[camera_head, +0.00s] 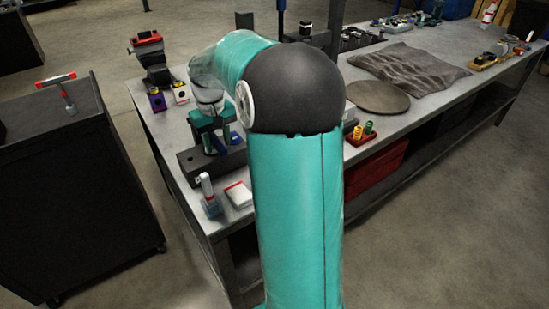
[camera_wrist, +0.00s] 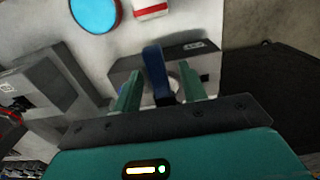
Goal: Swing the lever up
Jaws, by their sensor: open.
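A blue lever (camera_wrist: 156,75) stands up from a dark grey block (camera_wrist: 126,71) in the wrist view. My gripper (camera_wrist: 160,70) is open, with one green finger on each side of the lever. A gap shows between the lever and each finger. The lever's lower part is hidden behind the gripper body. In the head view my gripper (camera_head: 213,146) is over the dark block (camera_head: 198,166) on the metal bench, and a small blue part (camera_head: 238,138) shows beside it. Whether the fingers touch the lever cannot be seen there.
A white box with a red stripe (camera_head: 238,195) and a pale-handled tool on a blue-grey base (camera_head: 207,192) stand near the bench's front corner. A dark cabinet (camera_head: 75,190) is at left, with open floor between.

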